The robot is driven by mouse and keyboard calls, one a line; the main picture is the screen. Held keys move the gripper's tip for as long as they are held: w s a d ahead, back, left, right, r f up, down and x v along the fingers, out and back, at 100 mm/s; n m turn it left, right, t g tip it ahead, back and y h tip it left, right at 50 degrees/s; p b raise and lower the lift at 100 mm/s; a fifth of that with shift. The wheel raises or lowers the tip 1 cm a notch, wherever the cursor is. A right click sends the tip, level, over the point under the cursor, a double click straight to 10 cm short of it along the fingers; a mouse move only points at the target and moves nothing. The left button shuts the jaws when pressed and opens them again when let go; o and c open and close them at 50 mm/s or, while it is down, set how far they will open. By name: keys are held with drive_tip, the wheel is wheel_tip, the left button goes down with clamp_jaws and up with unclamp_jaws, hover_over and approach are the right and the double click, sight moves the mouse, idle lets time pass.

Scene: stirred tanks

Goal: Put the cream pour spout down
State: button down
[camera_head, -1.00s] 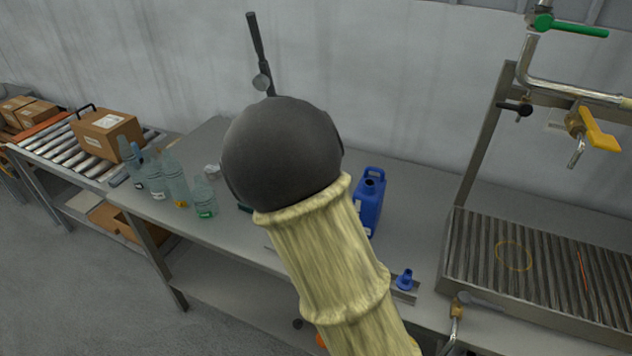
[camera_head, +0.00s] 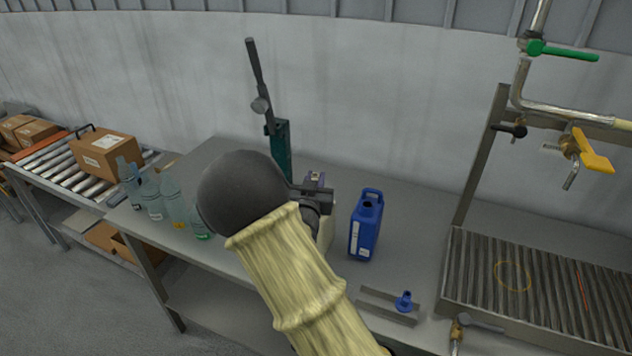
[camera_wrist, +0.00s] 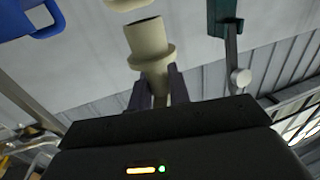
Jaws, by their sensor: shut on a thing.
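The cream pour spout (camera_wrist: 150,45) is held between the two dark fingers of my gripper (camera_wrist: 155,88) in the wrist view. It has a wide collar, and its tube points away from the palm. In the head view my gripper (camera_head: 316,182) is over the table (camera_head: 385,275), left of the blue jug (camera_head: 366,228). A cream container (camera_head: 327,236) shows partly behind my arm there. A cream edge (camera_wrist: 125,4) shows at the top of the wrist view, apart from the spout.
A blue spout (camera_head: 404,301) stands at a grey rail (camera_head: 375,303) near the table's front. A green lever press (camera_head: 281,148) stands behind my gripper. Clear bottles (camera_head: 172,200) are at left. A ribbed drain tray (camera_head: 540,280) is at right.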

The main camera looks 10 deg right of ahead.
drive_tip(key=shift+w+f, duration=0.15)
drive_tip(key=shift+f, duration=0.4)
drive_tip(key=shift+a, duration=0.1)
drive_tip(key=shift+s+a, duration=0.1)
drive_tip(key=shift+s, duration=0.1)
drive_tip(key=shift+f+b, duration=0.4)
drive_tip(key=shift+b, duration=0.15)
drive_tip(key=shift+f, duration=0.15)
drive_tip(key=c, duration=1.3)
unclamp_jaws()
drive_tip(key=shift+w, duration=0.1)
